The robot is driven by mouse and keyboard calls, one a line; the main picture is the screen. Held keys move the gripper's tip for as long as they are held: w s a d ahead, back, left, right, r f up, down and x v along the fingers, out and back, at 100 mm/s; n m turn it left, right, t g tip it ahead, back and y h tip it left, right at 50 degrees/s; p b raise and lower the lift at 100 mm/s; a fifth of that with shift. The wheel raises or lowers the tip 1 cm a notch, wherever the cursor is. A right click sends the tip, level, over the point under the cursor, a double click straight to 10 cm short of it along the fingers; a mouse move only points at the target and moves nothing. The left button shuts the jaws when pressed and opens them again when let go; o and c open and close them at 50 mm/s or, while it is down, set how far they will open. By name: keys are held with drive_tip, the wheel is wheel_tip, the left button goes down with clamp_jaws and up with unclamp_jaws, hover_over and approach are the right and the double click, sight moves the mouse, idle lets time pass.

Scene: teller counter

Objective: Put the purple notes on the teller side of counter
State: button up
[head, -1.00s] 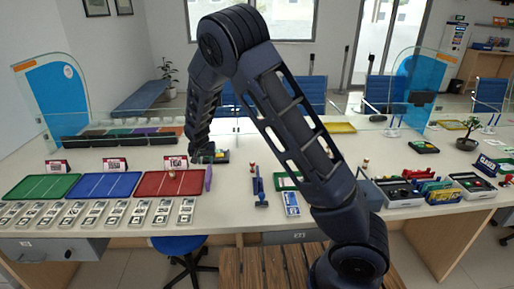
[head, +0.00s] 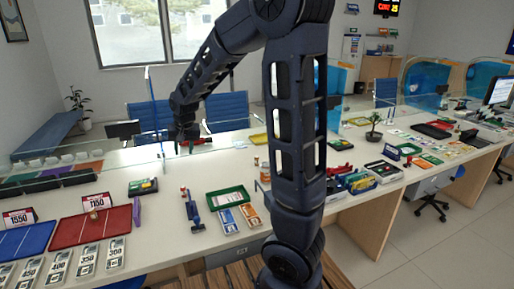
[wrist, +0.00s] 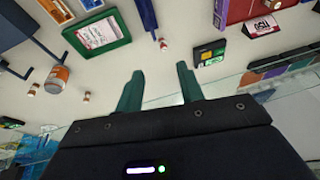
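A purple patch (head: 67,159) shows in a row of coloured stacks at the far left of the counter (head: 160,215), by the glass screen. The row also shows in the wrist view, with a purple piece (wrist: 275,72) beyond the glass edge. A separate thin purple slab (head: 136,212) stands at the right edge of the red tray; I cannot tell which are the notes. My gripper (head: 187,143) is over the far part of the counter, right of the row and apart from both. In the wrist view its green fingers (wrist: 161,85) are spread with nothing between them.
The red tray (head: 90,230) and blue tray (head: 22,240) lie at the near left. A calculator-like device (head: 142,187), blue stand (head: 195,219) and green tray (head: 228,198) stand nearby. A clear glass screen (head: 160,120) rises near my forearm.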

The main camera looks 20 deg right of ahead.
drive_tip(key=s+d+r, duration=0.8)
drive_tip(key=s+d, duration=0.3)
drive_tip(key=d, duration=0.2)
drive_tip(key=s+d, duration=0.3)
drive_tip(key=s, duration=0.4)
drive_tip(key=s+d+r+t+h, duration=0.1)
drive_tip(key=s+d, duration=0.2)
drive_tip(key=s, duration=0.5)
drive_tip(key=shift+s+d+n, duration=0.25)
drive_tip(key=shift+n, duration=0.15)
